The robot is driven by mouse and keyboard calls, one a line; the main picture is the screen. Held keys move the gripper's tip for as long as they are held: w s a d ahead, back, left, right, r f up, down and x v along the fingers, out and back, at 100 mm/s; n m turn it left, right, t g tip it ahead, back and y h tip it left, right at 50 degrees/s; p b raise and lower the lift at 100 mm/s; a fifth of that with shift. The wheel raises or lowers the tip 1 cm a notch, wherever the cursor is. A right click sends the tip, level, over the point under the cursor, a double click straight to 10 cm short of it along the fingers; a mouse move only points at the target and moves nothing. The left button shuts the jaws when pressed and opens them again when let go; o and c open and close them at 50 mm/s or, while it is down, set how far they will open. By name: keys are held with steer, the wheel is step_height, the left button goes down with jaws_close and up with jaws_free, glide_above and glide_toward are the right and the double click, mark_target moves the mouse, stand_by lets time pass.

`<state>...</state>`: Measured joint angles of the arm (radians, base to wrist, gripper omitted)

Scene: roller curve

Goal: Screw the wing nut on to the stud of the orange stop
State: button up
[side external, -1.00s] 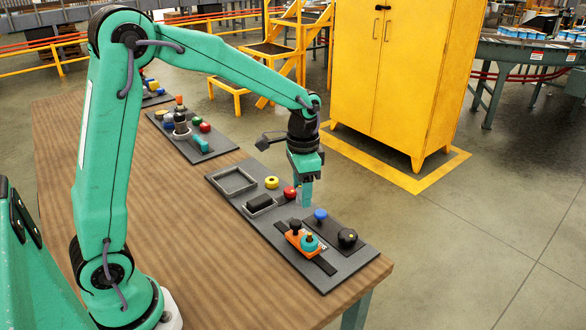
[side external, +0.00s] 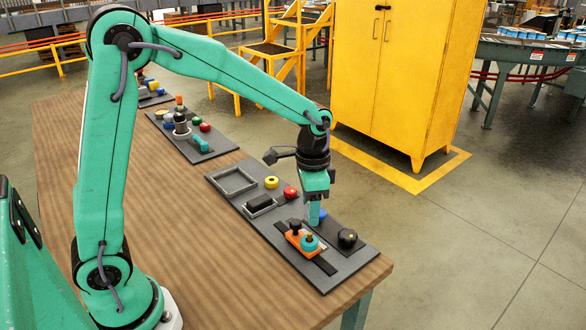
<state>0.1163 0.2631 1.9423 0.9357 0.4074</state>
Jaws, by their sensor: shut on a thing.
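The orange stop (side external: 294,239) sits on a black strip on the grey board, with a black knob (side external: 295,224) and a teal round part (side external: 309,243) on it. A small light-coloured stud (side external: 309,236) appears to stand up from the teal part. My gripper (side external: 314,225) points down just above and slightly behind the stud in the picture. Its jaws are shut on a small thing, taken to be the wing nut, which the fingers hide. I cannot tell whether it touches the stud.
A blue knob (side external: 322,214) is partly hidden behind my gripper, and a black knob (side external: 347,238) stands to its right. The wooden table (side external: 160,185) is clear to the left.

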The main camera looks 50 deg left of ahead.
mark_target(310, 234)
steer(key=shift+f, duration=2.15)
steer(key=shift+f, duration=0.9)
stand_by(2.0)
steer(key=m, duration=0.4)
steer(key=shift+m, duration=1.8)
steer(key=shift+m, duration=1.4)
steer(key=shift+r, duration=0.1)
